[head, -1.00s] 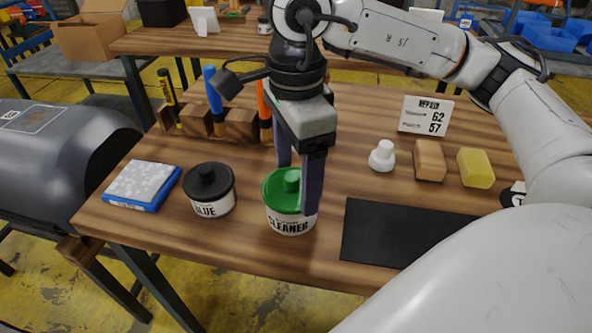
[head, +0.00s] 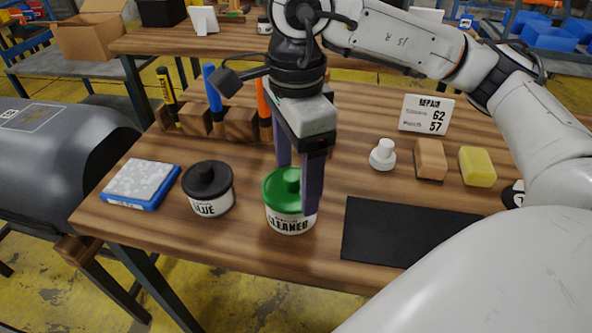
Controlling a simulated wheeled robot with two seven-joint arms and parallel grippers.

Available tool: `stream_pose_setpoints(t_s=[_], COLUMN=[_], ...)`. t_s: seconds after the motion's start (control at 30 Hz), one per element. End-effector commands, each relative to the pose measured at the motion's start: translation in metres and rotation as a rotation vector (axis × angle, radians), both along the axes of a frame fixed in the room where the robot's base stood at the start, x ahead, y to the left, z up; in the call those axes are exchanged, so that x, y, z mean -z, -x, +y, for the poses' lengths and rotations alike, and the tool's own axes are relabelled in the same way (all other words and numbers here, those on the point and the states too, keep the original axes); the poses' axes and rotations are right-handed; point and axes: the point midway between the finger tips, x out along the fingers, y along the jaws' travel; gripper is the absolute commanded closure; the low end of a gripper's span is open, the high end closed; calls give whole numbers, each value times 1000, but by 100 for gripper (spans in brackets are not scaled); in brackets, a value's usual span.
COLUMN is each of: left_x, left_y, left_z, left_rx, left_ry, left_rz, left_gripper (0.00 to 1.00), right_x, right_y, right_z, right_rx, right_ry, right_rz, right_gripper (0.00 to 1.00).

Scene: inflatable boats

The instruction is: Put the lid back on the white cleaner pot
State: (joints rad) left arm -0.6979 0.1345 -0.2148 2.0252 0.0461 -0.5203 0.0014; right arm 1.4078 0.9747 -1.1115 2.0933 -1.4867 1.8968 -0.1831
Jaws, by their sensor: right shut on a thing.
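The white cleaner pot (head: 290,224) stands upright near the front middle of the wooden table. The near finger hides the lid's right part, and the far finger is partly behind the lid. My left gripper is out of view.
A black-lidded glue pot (head: 209,190) stands just left of the cleaner pot. A blue-edged box (head: 141,184) lies further left. A wooden rack (head: 197,119) with tools is behind. A black mat (head: 400,232), white knobbed piece (head: 382,155), tan block (head: 431,159) and yellow sponge (head: 477,167) lie right.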

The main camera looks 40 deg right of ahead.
Motion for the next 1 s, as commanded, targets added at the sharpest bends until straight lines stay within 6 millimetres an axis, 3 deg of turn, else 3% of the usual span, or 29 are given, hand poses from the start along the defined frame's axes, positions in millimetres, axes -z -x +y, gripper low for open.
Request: stream_pose_setpoints(t_s=[0.47,0.5,0.6,1.0], left_x=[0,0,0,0], left_y=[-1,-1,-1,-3], left_z=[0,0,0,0], left_rx=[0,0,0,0], left_ry=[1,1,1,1], left_rz=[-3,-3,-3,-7], left_gripper=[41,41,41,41], right_x=[0,0,0,0], right_y=[0,0,0,0], right_z=[0,0,0,0], right_rx=[0,0,0,0], right_ry=[0,0,0,0], right_rz=[0,0,0,0], right_gripper=[46,19,3,0])
